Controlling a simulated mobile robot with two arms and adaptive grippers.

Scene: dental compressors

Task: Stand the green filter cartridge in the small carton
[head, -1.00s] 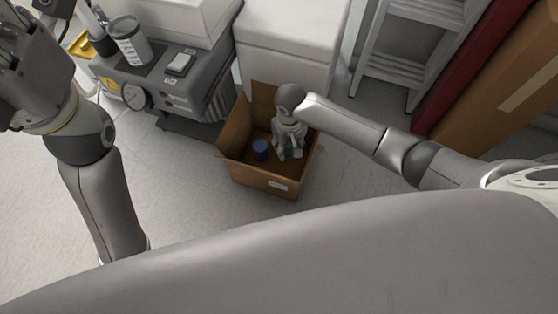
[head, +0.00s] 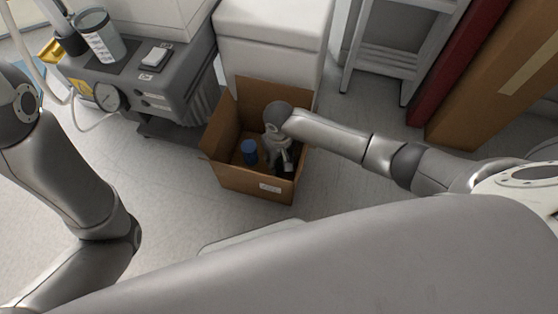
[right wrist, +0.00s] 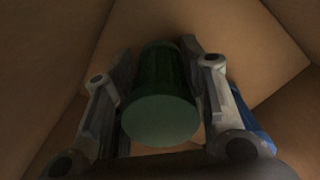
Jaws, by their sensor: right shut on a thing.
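The small carton (head: 238,180) is an open brown box on the floor, below the white cabinet. My right gripper (head: 280,158) reaches down inside it, near its right side. In the right wrist view my right gripper (right wrist: 160,100) is shut on the green filter cartridge (right wrist: 160,115), with a finger on each side and its pale green end facing the camera. Whether the cartridge touches the carton floor cannot be told. The cartridge is mostly hidden in the head view. My left arm is at the left edge of the head view; its gripper is out of frame.
A blue cylinder (head: 249,152) stands in the carton, left of my right gripper. A grey compressor unit (head: 150,85) with a gauge and a canister stands behind left. A grey step frame (head: 400,60) and a brown panel (head: 500,90) stand behind right.

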